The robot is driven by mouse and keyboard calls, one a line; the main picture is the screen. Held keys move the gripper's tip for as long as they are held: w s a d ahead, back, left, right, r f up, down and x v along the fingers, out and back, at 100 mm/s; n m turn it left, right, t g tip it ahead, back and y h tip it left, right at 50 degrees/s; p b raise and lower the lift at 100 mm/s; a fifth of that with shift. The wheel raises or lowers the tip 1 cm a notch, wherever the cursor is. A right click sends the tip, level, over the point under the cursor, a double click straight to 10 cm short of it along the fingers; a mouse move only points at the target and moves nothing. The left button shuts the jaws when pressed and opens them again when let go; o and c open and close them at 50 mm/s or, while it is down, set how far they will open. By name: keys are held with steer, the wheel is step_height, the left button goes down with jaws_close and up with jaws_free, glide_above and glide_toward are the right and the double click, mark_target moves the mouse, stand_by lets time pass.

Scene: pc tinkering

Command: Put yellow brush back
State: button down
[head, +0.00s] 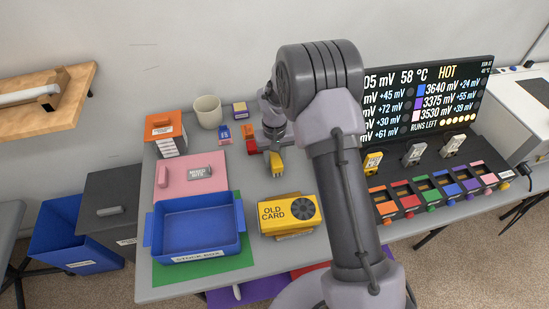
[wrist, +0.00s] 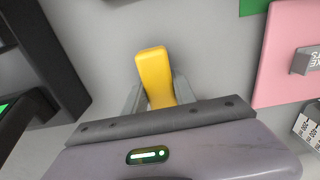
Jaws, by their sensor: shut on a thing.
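The yellow brush (head: 276,163) is in my gripper (head: 272,150), over the grey table near the back middle. In the wrist view the yellow brush (wrist: 154,76) sticks out from between the two grey fingers of my gripper (wrist: 158,95), which are shut on it. Only the yellow block of the brush shows; any bristles are hidden. I cannot tell whether it touches the table.
Left of my gripper are a pink mat (head: 176,183) and a blue stock box (head: 200,258). A yellow old card (head: 287,213) lies in front. A white cup (head: 208,112) and small boxes stand behind. Bare table (head: 255,180) lies between mat and card. Coloured slots (head: 408,199) are at right.

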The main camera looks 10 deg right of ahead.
mark_target(274, 155)
steer(key=shift+f+b, duration=0.3)
steer(key=shift+f, duration=0.2)
steer(key=c, duration=1.3)
jaws_free()
steer(key=shift+c, duration=0.2)
steer(key=o, duration=0.6)
step_height(274, 155, up, 8)
steer(key=p, duration=0.6)
steer(key=shift+r, duration=0.15)
